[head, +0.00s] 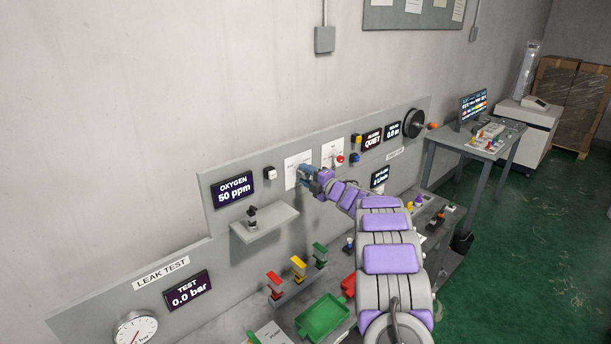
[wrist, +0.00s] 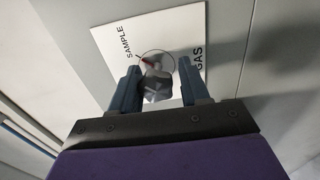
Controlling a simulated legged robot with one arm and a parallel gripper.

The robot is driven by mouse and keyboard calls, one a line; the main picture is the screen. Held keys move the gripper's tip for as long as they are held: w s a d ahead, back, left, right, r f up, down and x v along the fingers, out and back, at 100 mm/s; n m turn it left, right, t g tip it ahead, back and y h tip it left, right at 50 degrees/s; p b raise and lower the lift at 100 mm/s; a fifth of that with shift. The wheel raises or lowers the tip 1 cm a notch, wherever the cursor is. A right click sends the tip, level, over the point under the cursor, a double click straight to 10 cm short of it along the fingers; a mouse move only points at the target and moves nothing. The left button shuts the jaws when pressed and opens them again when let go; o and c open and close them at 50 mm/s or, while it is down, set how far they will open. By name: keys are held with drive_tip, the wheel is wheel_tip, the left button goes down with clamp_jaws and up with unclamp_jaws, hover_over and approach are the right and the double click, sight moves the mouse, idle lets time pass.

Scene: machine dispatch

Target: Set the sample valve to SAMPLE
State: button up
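The sample valve (wrist: 157,82) is a grey faceted knob with a red mark, on a white label plate (wrist: 108,38). The plate reads SAMPLE at its upper left and GAS at its right in the wrist view. The red mark lies near the SAMPLE side. My gripper (wrist: 160,85) has one finger on each side of the knob, with the knob between them; firm contact cannot be made out. In the head view the plate (head: 292,168) is on the grey panel, and my gripper (head: 304,175) is in front of it, hiding the knob.
An OXYGEN display (head: 234,191) reads 50 ppm left of the plate. A small shelf (head: 266,226) juts out below it. Another white plate with a red knob (head: 339,158) is right of my gripper. A green tray (head: 322,317) and colored blocks stand on the bench below.

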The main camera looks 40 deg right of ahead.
drive_tip(key=o, duration=0.3)
drive_tip(key=shift+d, duration=0.3)
drive_tip(key=shift+s+a+r, duration=0.1)
drive_tip(key=shift+s, duration=0.35)
drive_tip(key=s+d+b, duration=0.1)
drive_tip(key=s, duration=1.5)
drive_tip(key=shift+s+d+f+b, duration=0.15)
drive_tip(key=shift+d+f+b, duration=0.05)
drive_tip(key=shift+d+b, duration=0.15)
